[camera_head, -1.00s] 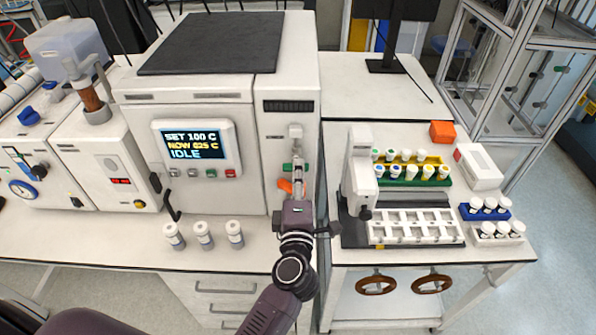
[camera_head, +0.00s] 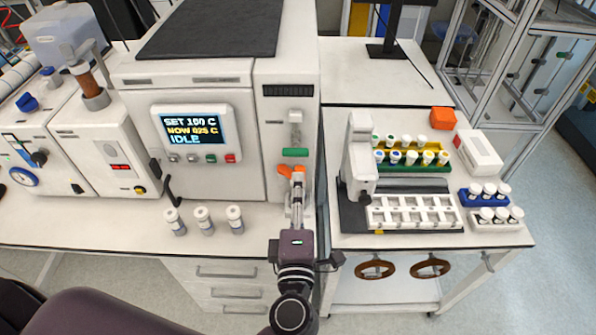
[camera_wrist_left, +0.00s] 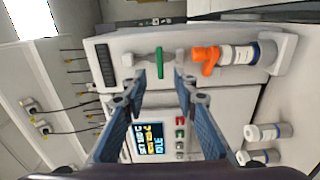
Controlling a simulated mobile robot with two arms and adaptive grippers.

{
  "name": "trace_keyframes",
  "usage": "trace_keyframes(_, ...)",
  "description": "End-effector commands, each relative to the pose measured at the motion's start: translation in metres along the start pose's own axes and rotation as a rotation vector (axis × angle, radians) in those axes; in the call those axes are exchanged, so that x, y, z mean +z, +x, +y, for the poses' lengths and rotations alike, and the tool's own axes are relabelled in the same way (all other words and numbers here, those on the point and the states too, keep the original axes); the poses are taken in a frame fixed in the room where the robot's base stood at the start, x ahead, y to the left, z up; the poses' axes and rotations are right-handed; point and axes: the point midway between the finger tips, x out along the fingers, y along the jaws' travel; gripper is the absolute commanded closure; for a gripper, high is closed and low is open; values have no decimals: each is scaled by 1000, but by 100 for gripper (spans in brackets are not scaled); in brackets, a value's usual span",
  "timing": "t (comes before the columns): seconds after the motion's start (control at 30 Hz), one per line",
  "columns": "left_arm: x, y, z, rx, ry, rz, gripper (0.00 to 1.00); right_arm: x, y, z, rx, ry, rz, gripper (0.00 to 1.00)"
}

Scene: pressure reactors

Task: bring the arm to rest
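My left gripper (camera_head: 297,190) reaches in from the bottom middle of the head view, in front of the narrow right section of the white machine (camera_head: 288,120). In the left wrist view its two blue-grey fingers (camera_wrist_left: 160,88) stand apart with nothing held between them. Beyond the tips, on the machine, are a green handle (camera_wrist_left: 159,62) and an orange lever (camera_wrist_left: 205,58). A white-capped vial with a blue label (camera_wrist_left: 240,54) sits beside the orange lever in a white holder. In the head view the gripper hides most of this vial. My right gripper is not in view.
Several white-capped vials (camera_head: 203,219) stand on the bench left of the gripper. To the right are a white rack (camera_head: 414,213), a tray of coloured-cap vials (camera_head: 412,160) and an orange block (camera_head: 443,118). The machine's screen (camera_head: 189,126) reads idle.

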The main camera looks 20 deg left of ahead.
Motion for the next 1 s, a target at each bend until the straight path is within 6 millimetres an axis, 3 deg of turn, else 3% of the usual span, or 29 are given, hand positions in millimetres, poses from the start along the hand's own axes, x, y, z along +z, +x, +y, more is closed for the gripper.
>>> trace_keyframes(0.23,0,-20,0,0,0,1,73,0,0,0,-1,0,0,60)
trace_keyframes(0.77,1,-20,-2,1,4,-2,73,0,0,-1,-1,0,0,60)
trace_keyframes(0.87,8,-20,-20,3,56,-28,73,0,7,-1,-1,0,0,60)
trace_keyframes(0.97,26,-20,-65,6,191,-98,73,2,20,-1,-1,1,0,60)
trace_keyframes(1.0,34,-21,-90,4,261,-138,73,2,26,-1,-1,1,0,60)
